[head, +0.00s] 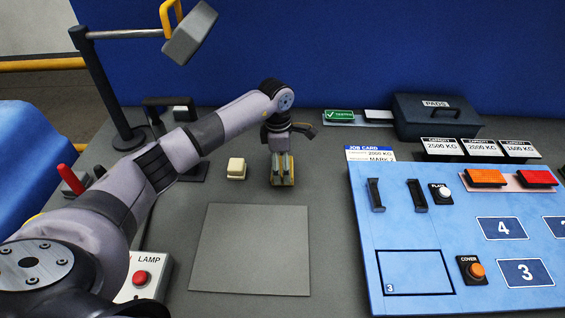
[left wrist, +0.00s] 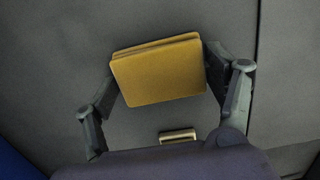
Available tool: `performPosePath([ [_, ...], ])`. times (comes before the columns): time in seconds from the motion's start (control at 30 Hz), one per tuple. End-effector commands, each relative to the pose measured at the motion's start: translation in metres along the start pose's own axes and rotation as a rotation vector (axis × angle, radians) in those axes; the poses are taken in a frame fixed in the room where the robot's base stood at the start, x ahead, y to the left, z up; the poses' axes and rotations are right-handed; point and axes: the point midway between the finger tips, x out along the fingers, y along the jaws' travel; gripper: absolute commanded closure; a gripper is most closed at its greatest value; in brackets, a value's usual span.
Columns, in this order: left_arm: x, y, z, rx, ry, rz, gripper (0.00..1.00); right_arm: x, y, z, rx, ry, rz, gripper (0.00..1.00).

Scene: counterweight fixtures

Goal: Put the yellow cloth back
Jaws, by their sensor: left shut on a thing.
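The yellow cloth (left wrist: 158,73) is a folded, flat square between the two fingers of my left gripper (left wrist: 160,82) in the left wrist view. The fingers press on its left and right edges. In the head view my left gripper (head: 282,180) points down at the grey table behind the square grey mat. Only a little of the yellow cloth (head: 289,170) shows around its fingertips there. I cannot tell whether the cloth touches the table or hangs just above it. My right gripper is not in view.
A small cream block (head: 236,168) stands just left of the gripper. The grey mat (head: 250,248) in front is bare. A blue panel (head: 400,225) with buttons and handles lies to the right. A dark PADS box (head: 437,118) and lamp stand (head: 105,90) are farther back.

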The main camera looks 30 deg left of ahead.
Motion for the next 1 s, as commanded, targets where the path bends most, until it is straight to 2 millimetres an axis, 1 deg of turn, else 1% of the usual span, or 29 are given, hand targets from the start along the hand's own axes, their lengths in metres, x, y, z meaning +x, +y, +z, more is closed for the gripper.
performPosePath([
  [0.17, 0.004, 0.0, -0.001, -0.001, 0.0, 0.0, 0.57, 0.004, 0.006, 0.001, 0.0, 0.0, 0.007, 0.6],
  [0.2, 0.003, 0.0, 0.0, -0.001, 0.0, 0.0, 0.21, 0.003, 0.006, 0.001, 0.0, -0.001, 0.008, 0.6],
  [0.47, 0.002, 0.0, 0.0, -0.001, 0.0, -0.001, 0.04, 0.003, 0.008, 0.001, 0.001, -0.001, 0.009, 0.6],
  [0.5, 0.002, 0.0, 0.0, -0.001, 0.0, -0.001, 0.02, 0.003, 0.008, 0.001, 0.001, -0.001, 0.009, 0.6],
  [0.83, 0.001, 0.0, 0.0, -0.001, 0.0, -0.001, 0.02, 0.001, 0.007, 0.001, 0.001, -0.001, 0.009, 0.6],
  [0.9, -0.003, 0.0, 0.0, -0.001, 0.0, -0.001, 0.02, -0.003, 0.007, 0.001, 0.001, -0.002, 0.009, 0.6],
  [0.97, -0.008, 0.001, 0.0, -0.001, -0.001, 0.002, 0.02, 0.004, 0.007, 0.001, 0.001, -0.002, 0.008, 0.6],
  [1.0, -0.014, 0.002, 0.0, -0.001, -0.001, 0.004, 0.02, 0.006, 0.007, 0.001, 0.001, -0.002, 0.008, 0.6],
])
